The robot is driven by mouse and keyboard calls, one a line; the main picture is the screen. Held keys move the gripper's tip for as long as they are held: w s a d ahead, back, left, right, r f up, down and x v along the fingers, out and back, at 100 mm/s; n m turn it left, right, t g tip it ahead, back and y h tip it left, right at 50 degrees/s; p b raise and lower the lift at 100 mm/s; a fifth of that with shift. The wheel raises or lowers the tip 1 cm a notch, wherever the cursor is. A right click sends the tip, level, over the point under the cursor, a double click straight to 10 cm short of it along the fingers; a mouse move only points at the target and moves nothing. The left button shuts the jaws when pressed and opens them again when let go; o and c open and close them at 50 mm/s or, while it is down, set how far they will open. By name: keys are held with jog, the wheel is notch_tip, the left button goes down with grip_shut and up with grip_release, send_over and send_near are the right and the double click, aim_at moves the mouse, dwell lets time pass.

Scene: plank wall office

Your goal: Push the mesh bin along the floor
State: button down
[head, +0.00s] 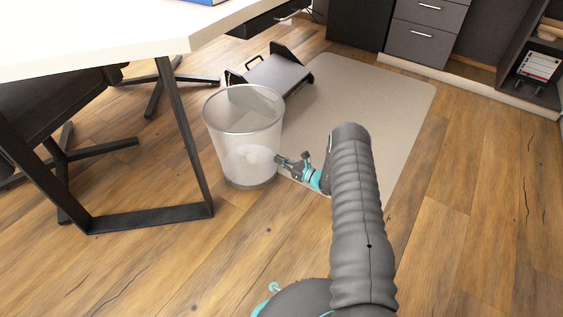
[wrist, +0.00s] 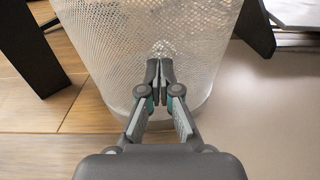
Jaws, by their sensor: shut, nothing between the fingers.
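The mesh bin (head: 226,150) is a silvery see-through wire bin standing upright on the wooden floor, beside the desk leg. Something pale shows low inside it. My gripper (head: 279,160) is at the bin's lower right side in the head view. In the wrist view the bin (wrist: 115,60) fills the upper middle, and my gripper (wrist: 159,68) has its fingertips together with nothing between them. The tips are at the mesh wall, touching or very close; I cannot tell which. The bin's far side is partly hidden.
A white desk (head: 100,40) with a black leg frame (head: 185,140) stands left of the bin. A grey mat (head: 375,95) lies behind and right, with a black footrest (head: 272,75) on it. A dark chair base (head: 100,150) is under the desk. Floor at right is clear.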

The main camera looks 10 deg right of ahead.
jog(key=v, duration=1.4)
